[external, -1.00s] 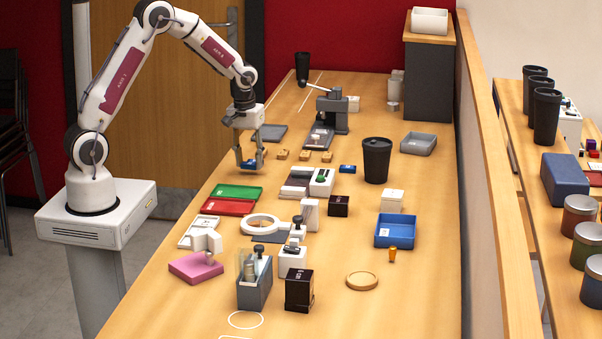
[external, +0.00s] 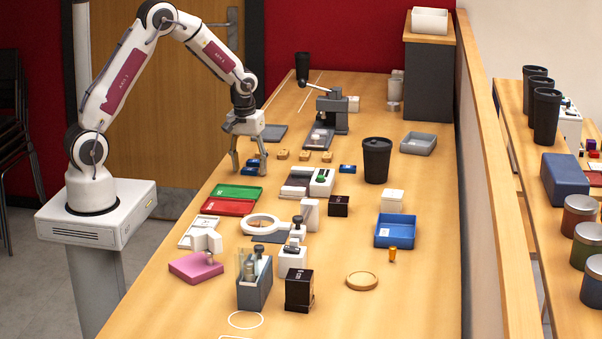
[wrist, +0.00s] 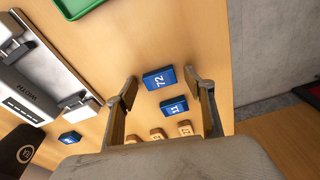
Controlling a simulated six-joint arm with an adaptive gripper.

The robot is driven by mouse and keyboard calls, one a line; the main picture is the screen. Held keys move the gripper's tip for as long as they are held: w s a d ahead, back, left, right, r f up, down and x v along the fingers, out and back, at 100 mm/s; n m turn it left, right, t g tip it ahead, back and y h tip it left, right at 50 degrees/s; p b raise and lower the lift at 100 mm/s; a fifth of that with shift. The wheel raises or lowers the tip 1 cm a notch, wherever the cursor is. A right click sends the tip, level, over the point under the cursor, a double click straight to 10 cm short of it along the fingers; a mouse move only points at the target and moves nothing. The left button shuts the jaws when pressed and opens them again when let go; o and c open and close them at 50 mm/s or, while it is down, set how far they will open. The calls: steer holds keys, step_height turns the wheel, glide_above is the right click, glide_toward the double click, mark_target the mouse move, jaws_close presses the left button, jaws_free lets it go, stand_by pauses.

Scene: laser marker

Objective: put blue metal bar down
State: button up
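My gripper (external: 249,168) is open above the table, left of the wooden blocks. In the wrist view, my gripper (wrist: 160,76) has its fingers spread with a gap on each side of a blue metal bar (wrist: 159,78) marked 72. A second blue bar (wrist: 174,106), marked 11, lies close beside it, also between the fingers. Both appear to lie on the table. In the external view the blue bars (external: 253,162) are partly hidden by the fingers.
Several wooden blocks (external: 305,156) stand right of my gripper. The green tray (external: 236,193) and red tray (external: 228,207) lie nearer the camera. A press (external: 333,112) stands farther back, and a black cup (external: 376,160) stands to the right.

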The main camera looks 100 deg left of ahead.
mark_target(249, 170)
steer(key=shift+w+d+r, duration=0.1)
steer(key=shift+d+r, duration=0.1)
steer(key=shift+r, duration=1.75)
steer(key=shift+d+r, duration=0.2)
steer(key=shift+r, duration=1.75)
steer(key=s+d+r+m+t, duration=0.15)
steer(key=d+r+m, duration=0.35)
steer(key=d, duration=0.5)
steer(key=s+d+r+m+t, duration=0.1)
steer(key=s+d+r+m, duration=0.15)
steer(key=d+r, duration=0.65)
steer(key=s+d+m+t+h, duration=0.1)
steer(key=s+d+m+t, duration=0.2)
steer(key=s+d+m, duration=0.5)
steer(key=s+d, duration=0.3)
steer(key=d, duration=0.4)
steer(key=shift+s, duration=0.2)
